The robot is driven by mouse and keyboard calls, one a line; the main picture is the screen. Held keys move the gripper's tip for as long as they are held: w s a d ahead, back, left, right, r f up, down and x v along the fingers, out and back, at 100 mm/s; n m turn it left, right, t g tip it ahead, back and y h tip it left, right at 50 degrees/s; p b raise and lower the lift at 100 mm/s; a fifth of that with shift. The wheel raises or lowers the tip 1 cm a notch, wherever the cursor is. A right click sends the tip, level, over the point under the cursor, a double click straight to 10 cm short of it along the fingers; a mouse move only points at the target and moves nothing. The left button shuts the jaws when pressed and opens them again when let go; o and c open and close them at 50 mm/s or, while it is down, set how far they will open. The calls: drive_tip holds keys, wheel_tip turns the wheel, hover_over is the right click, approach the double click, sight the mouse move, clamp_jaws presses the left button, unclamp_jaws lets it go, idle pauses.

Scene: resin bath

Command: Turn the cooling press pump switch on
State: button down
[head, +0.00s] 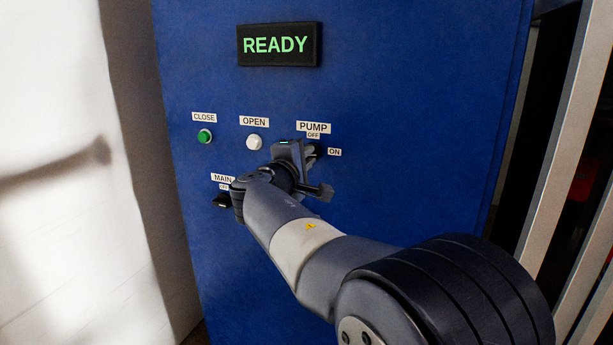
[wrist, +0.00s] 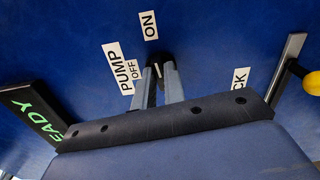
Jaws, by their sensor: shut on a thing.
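The blue press panel (head: 400,110) carries a PUMP label (head: 313,127), with a small OFF label (head: 313,135) below it and an ON label (head: 334,152) to the right. My gripper (head: 312,152) is at the panel just below these labels. In the wrist view, my gripper (wrist: 157,80) has its two fingers shut on the small dark pump switch (wrist: 156,71). The ON label (wrist: 149,25) and the OFF label (wrist: 134,69) show beside it there. The switch is mostly hidden by the fingers, so I cannot tell which label it points to.
A READY display (head: 278,45) is lit green above. A green CLOSE button (head: 204,136) and a white OPEN button (head: 254,142) sit left of my gripper. The dark MAIN switch (head: 222,200) is lower left. A yellow-knobbed lever (wrist: 298,72) is at the right in the wrist view.

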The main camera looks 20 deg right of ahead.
drive_tip(key=shift+f+m+b, duration=0.15)
drive_tip(key=shift+m+b, duration=0.45)
drive_tip(key=shift+b, duration=0.15)
drive_tip(key=c, duration=1.5)
unclamp_jaws()
drive_tip(key=v, duration=1)
drive_tip(key=shift+s+a, duration=0.25)
